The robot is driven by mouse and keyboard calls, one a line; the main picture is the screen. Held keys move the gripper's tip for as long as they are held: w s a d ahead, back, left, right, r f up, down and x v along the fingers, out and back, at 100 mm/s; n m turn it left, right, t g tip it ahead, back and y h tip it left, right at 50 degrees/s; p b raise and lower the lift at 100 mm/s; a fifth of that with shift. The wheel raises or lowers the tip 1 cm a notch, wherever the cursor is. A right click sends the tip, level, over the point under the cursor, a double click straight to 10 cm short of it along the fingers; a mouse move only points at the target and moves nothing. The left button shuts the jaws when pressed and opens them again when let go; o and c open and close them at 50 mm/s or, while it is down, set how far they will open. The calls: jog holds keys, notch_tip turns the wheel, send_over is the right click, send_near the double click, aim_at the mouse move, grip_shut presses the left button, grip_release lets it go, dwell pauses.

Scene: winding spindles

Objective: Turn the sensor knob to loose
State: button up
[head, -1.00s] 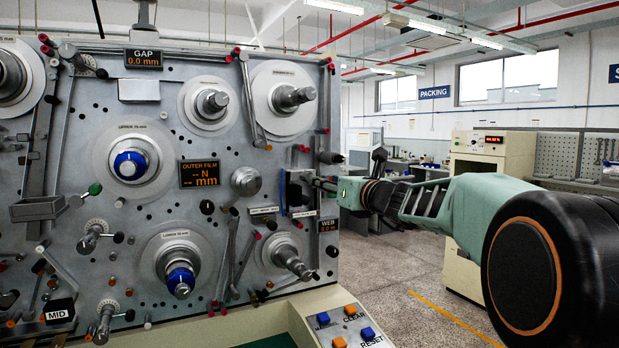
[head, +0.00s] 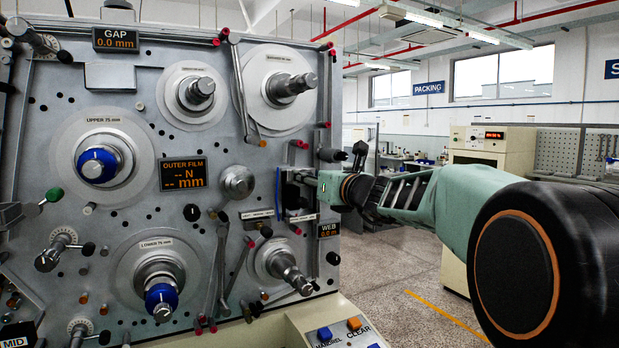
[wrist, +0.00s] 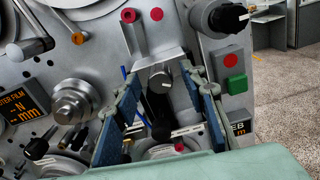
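My gripper (wrist: 163,80) is open, with blue pads on both fingers, close to the panel. Between its fingers in the wrist view is a small grey knob (wrist: 160,78) with a pale pointer mark, below a grey bracket. I see no contact between pads and knob. I cannot read a sensor or loose marking, so I cannot tell for certain that this is the sensor knob. A black rounded part (wrist: 160,131) shows lower between the fingers. In the head view my gripper (head: 298,178) is at the panel's right edge, and the grey knob is hidden.
A black-ended knob (wrist: 232,18) on a grey housing is at upper right, above a green button (wrist: 236,84). A silver roller (wrist: 76,102) is left of the fingers. The OUTER FILM display (head: 184,173) and large spindles cover the panel. Open floor (head: 400,265) is at right.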

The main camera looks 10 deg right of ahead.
jog(key=shift+c, duration=0.3)
grip_shut()
jog(key=shift+b, duration=0.35)
jog(key=n+b, duration=0.9)
jog(key=n, duration=0.3)
jog(key=n+b, duration=0.9)
jog(key=n, duration=0.2)
jog(key=shift+s+a+f+n+b, duration=0.1)
jog(key=shift+a+n+b, duration=0.05)
jog(key=shift+n+b, duration=0.2)
jog(key=shift+n, duration=0.25)
